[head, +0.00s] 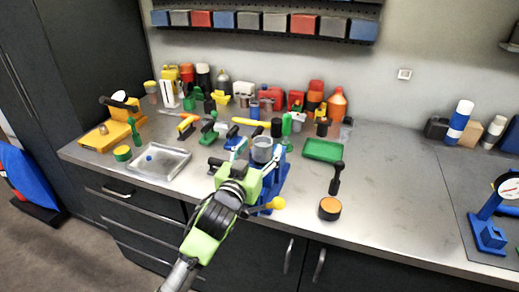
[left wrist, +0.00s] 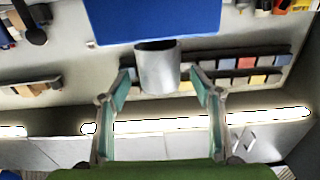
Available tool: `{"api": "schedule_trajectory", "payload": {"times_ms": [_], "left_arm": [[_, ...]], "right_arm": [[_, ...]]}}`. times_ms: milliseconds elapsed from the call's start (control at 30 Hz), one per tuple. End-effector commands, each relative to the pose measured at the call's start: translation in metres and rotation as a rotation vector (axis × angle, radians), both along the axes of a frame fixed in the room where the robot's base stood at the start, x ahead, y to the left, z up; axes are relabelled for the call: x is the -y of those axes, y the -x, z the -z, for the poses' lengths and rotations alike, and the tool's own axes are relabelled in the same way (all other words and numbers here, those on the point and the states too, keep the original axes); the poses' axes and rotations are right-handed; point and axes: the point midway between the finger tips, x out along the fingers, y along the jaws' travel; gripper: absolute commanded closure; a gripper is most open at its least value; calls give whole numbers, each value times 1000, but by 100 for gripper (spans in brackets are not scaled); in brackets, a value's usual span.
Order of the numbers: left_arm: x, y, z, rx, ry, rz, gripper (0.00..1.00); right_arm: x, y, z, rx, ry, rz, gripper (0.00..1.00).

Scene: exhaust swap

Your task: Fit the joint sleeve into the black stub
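The joint sleeve (head: 262,150), a grey metal cylinder, stands upright at the blue fixture (head: 280,178) on the bench. In the left wrist view the sleeve (left wrist: 159,72) meets a dark band, apparently the black stub (left wrist: 155,45), at its end toward the blue part. How deep it sits in the stub cannot be told. My left gripper (head: 247,160) is right in front of the sleeve. In the left wrist view its fingers (left wrist: 163,78) are spread on both sides of the sleeve, with gaps showing. My right gripper is out of view.
A yellow ball-ended lever (head: 277,203) sticks out at the fixture's front. A metal tray (head: 178,174) lies left, a green tray (head: 323,150) right. An orange-topped round tin (head: 330,208) is near the front edge. Bottles and tools crowd the back.

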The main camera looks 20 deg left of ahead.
Motion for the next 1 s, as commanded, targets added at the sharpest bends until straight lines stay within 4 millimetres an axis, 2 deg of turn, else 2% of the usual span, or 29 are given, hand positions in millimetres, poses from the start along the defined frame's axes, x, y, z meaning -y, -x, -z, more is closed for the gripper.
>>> {"api": "schedule_trajectory", "payload": {"times_ms": [367,467,800,1000], "left_arm": [[0,6,1,-3,0,0,41],[0,18,2,-3,0,1,41],[-3,87,1,-3,1,0,41],[-4,112,1,-2,0,0,41]], "right_arm": [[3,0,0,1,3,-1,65],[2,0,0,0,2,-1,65],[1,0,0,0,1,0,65],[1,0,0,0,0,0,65]]}}
